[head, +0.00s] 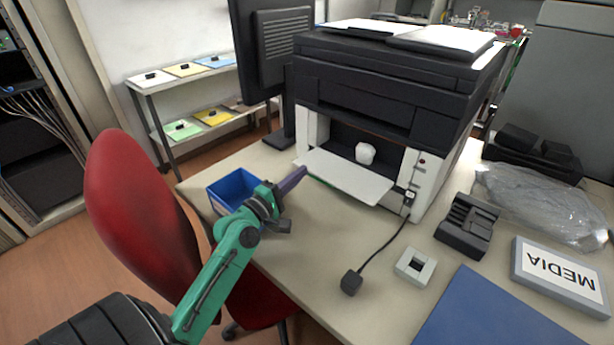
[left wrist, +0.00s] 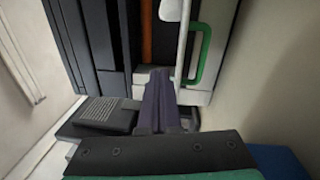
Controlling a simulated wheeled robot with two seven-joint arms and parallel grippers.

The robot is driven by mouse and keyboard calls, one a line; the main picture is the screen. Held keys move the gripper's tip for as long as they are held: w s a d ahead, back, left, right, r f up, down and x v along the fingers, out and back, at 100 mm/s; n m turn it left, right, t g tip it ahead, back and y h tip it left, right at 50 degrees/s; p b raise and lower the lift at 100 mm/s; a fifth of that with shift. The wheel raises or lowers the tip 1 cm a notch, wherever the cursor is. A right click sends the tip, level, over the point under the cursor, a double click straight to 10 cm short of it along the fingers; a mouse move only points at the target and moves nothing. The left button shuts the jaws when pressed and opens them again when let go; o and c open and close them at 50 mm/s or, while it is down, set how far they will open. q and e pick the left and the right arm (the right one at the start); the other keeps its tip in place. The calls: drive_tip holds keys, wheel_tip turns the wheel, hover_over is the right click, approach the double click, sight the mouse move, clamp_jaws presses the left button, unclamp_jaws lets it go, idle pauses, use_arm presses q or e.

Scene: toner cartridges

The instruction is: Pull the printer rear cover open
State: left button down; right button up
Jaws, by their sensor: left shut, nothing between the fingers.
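The printer (head: 385,75) is black and white and stands on the desk. Its white cover panel (head: 345,178) is folded down and lies about level in front of a dark opening. In the left wrist view the panel shows edge-on as a thin white strip (left wrist: 183,45), with a green loop (left wrist: 203,52) beside it. My left gripper (head: 301,172), with purple fingers, is shut and empty at the panel's left corner. The fingers (left wrist: 158,85) also point at the printer in the left wrist view. I cannot tell whether they touch the panel. My right gripper is not in view.
A blue bin (head: 232,188) stands just left of my left gripper. A monitor (head: 268,50) is behind it. A cabled plug (head: 351,282), a small white frame (head: 415,266), a black holder (head: 468,226) and a MEDIA box (head: 560,274) lie right. A red chair (head: 140,200) stands left.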

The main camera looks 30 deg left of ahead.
sight(340, 179)
use_arm(q)
drive_tip(key=s+f+n+g+p, duration=0.1)
drive_tip(key=n+g+p, duration=0.1)
drive_tip(key=n+p, duration=0.2)
drive_tip(key=d+f+n+g+p, duration=0.1)
drive_tip(key=f+n+g+p, duration=0.1)
drive_tip(key=n+p, duration=0.2)
drive_tip(key=s+f+n+g+p, duration=0.1)
drive_tip(key=n+g+p, duration=0.2)
drive_tip(key=n+p, duration=0.2)
drive_tip(key=shift+s+d+f+n+y, duration=0.2)
drive_tip(key=shift+n, duration=0.55)
drive_tip(key=shift+s+d+f+n+y, duration=0.15)
drive_tip(key=shift+d+f+n+y, duration=0.05)
drive_tip(key=shift+n, duration=0.55)
drive_tip(key=shift+d+f, duration=0.15)
drive_tip(key=shift+f, duration=0.2)
drive_tip(key=b+x, duration=0.2)
drive_tip(key=x, duration=0.8)
drive_tip(key=shift+s+f, duration=0.1)
drive_tip(key=r+p, duration=0.1)
drive_tip(key=r, duration=0.1)
drive_tip(key=r+p, duration=0.1)
drive_tip(key=r, duration=0.1)
drive_tip(key=shift+s+p, duration=0.2)
drive_tip(key=shift+p, duration=0.2)
drive_tip(key=shift+s+r, duration=0.15)
